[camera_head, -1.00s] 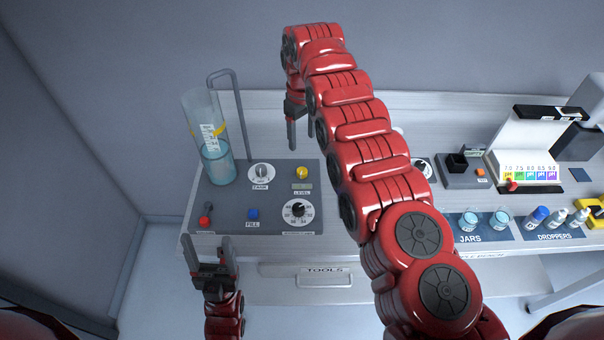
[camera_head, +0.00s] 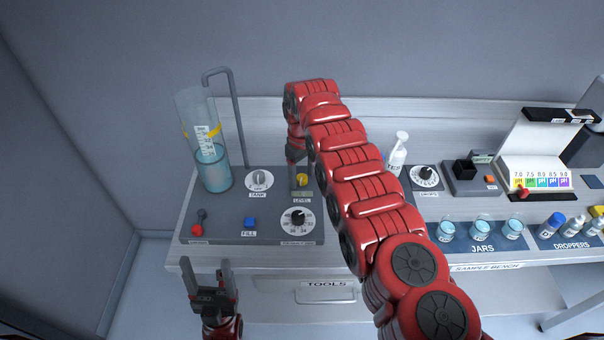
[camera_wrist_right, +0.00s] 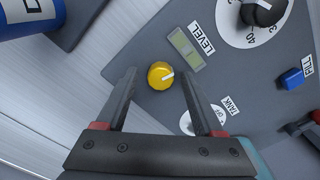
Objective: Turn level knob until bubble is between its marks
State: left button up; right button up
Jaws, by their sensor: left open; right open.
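The yellow level knob (camera_head: 302,180) sits on the grey panel (camera_head: 270,222), with a white pointer line on its top. In the right wrist view the knob (camera_wrist_right: 161,75) lies between the open fingers of my right gripper (camera_wrist_right: 160,92), with a gap on both sides. In the head view my right gripper (camera_head: 298,182) hangs over the knob. The greenish level vial (camera_wrist_right: 186,47) is beside the LEVEL label; its bubble and marks are too small to tell. My left gripper (camera_head: 208,278) is open and empty in front of the bench.
A tall cylinder (camera_head: 211,165) with blue liquid stands left on the panel. The tank dial (camera_head: 260,180), blue fill button (camera_head: 249,222), red-tipped lever (camera_head: 200,220) and a black dial (camera_head: 298,218) are near the knob. Jars (camera_head: 479,229) stand to the right.

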grip_shut()
jog(key=shift+f+m+b, duration=0.1)
jog(key=shift+m+b, duration=0.45)
jog(key=shift+m, duration=0.75)
jog(key=shift+r, duration=0.2)
grip_release()
